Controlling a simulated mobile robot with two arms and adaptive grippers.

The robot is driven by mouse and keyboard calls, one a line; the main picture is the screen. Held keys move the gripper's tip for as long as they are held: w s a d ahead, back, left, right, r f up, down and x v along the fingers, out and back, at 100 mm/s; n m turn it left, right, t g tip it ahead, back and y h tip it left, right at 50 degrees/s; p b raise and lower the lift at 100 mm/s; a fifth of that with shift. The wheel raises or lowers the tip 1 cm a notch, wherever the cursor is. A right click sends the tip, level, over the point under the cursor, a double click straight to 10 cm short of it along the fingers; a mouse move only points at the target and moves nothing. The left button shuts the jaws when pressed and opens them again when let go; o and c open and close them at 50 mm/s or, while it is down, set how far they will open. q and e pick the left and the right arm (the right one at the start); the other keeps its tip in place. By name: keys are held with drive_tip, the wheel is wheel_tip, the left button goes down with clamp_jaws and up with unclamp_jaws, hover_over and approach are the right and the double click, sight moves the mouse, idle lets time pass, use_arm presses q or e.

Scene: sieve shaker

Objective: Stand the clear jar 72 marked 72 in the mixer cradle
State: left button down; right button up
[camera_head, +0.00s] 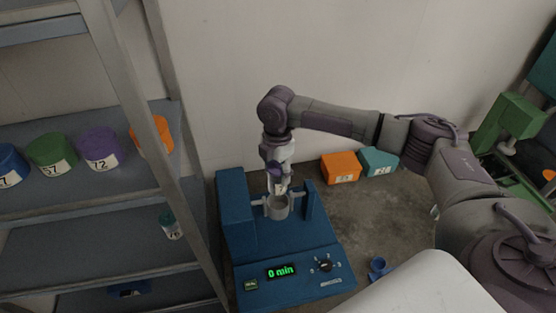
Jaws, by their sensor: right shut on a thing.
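The blue mixer (290,244) stands on the floor beside the shelf. Its grey cup-shaped cradle (280,209) sits between two upright blue posts. My right gripper (278,186) points down right over the cradle and is shut on a small pale thing, which appears to be the clear jar. The fingers and the cradle hide most of it. I cannot read its mark or tell whether it rests on the cradle's bottom. My left gripper is not in view.
The shelf unit at left holds a purple tub (100,148) that seems marked 72, a green tub (52,153), an orange tub (152,135) and a small teal jar (171,224). Orange (340,168) and teal (379,162) boxes stand behind the mixer. A blue cup (378,268) is at its right.

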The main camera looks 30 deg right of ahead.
sight(278, 192)
drive_tip(key=shift+w+d+r+n, duration=0.1)
drive_tip(key=shift+w+d+n, duration=0.1)
drive_tip(key=shift+n, duration=0.1)
wheel_tip(278, 192, down, 6)
drive_tip(key=b, duration=0.6)
drive_tip(key=shift+r, duration=0.25)
drive_tip(key=shift+p, duration=0.4)
drive_tip(key=shift+f+p, duration=0.25)
drive_tip(key=shift+p, duration=0.3)
idle(0.6)
drive_tip(key=shift+s+f+b, duration=0.1)
drive_tip(key=shift+f+b, duration=0.4)
drive_tip(key=shift+f, duration=1.45)
idle(0.7)
drive_tip(key=shift+f, duration=0.6)
idle(0.8)
